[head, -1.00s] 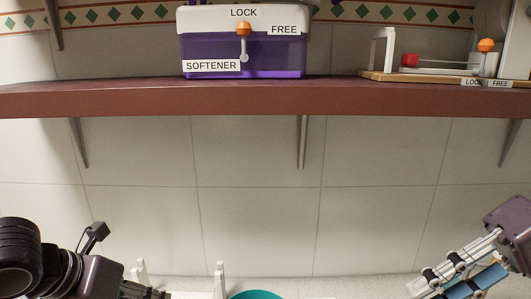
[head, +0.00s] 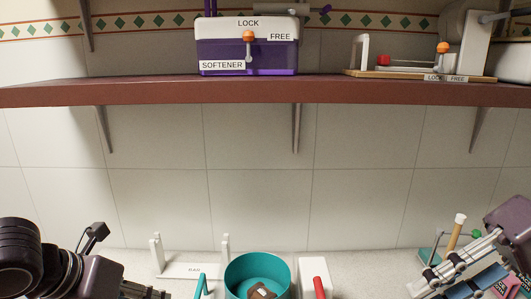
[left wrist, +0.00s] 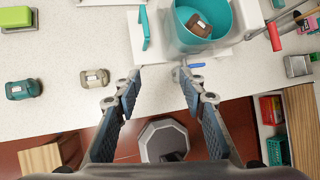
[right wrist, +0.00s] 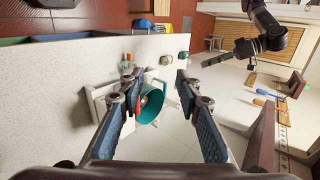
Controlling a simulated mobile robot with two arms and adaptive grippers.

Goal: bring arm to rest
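My left arm comes in at the lower left of the head view, with its gripper mostly cut off by the bottom edge. In the left wrist view the left gripper (left wrist: 155,78) is open and empty, its fingers apart in front of the counter edge. My right arm (head: 475,255) is at the lower right of the head view. In the right wrist view the right gripper (right wrist: 155,78) is open, with nothing between its pads. A teal bucket (head: 236,278) with a brown item (head: 262,292) inside stands on the counter, beyond the left fingers.
A brown shelf (head: 270,92) crosses above the counter. It bears a purple softener box (head: 280,60) and a wooden-based lever device (head: 395,73). Two jars (left wrist: 23,89) (left wrist: 95,78) and a green sponge-like block (left wrist: 16,19) lie left on the counter. A red-handled tool (head: 320,287) is beside the bucket.

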